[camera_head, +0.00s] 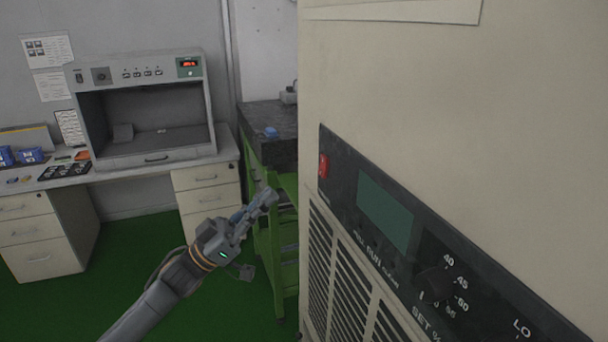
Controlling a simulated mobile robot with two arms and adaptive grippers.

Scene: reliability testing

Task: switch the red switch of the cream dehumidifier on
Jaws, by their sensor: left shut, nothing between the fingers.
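The cream dehumidifier (420,90) fills the right half of the head view, close to me. A dark control panel runs slanting down across its front. The small red switch (323,166) sits at the panel's upper left end; which way it is tipped is too small to tell. My left gripper (268,197) is shut and empty. In the picture it is left of and a little below the red switch, with a gap between them, pointing up and right. My right gripper is not in view.
The panel also has a greenish display (385,210) and a round knob (434,285). Behind my left gripper stands a green-framed bench (262,235) with a dark top. A desk (140,172) carrying a grey cabinet (140,75) stands at the back left. Green floor shows between.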

